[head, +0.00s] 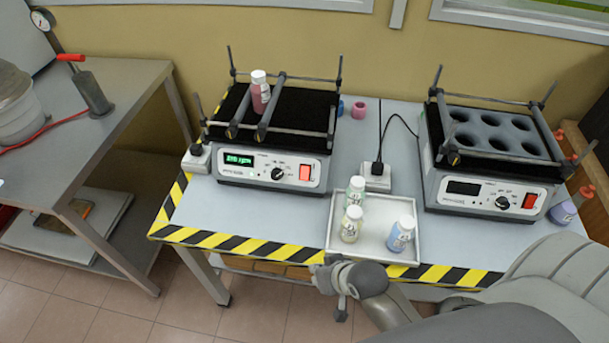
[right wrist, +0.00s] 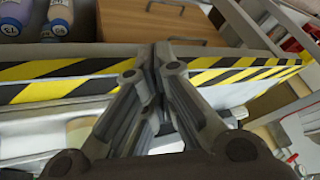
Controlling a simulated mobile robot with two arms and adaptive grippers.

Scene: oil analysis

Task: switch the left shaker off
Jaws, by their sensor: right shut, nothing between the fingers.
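The left shaker (head: 270,165) stands on the left part of the table. Its green display (head: 239,160) is lit, and a red rocker switch (head: 305,173) sits at the right of its front panel beside a black knob (head: 278,174). A bottle with pink-red contents (head: 260,92) is held between the bars on its top. My right gripper (head: 326,275) is in front of the table's striped front edge, below the tray and apart from the shaker. In the right wrist view its fingers (right wrist: 160,55) are together and empty. My left gripper is not in view.
A tray (head: 340,251) with three bottles lies at the front edge of the table. The right shaker (head: 490,160) has a dark display. A power socket (head: 377,178) with a cable stands between the shakers. A grey side table (head: 120,85) is at left.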

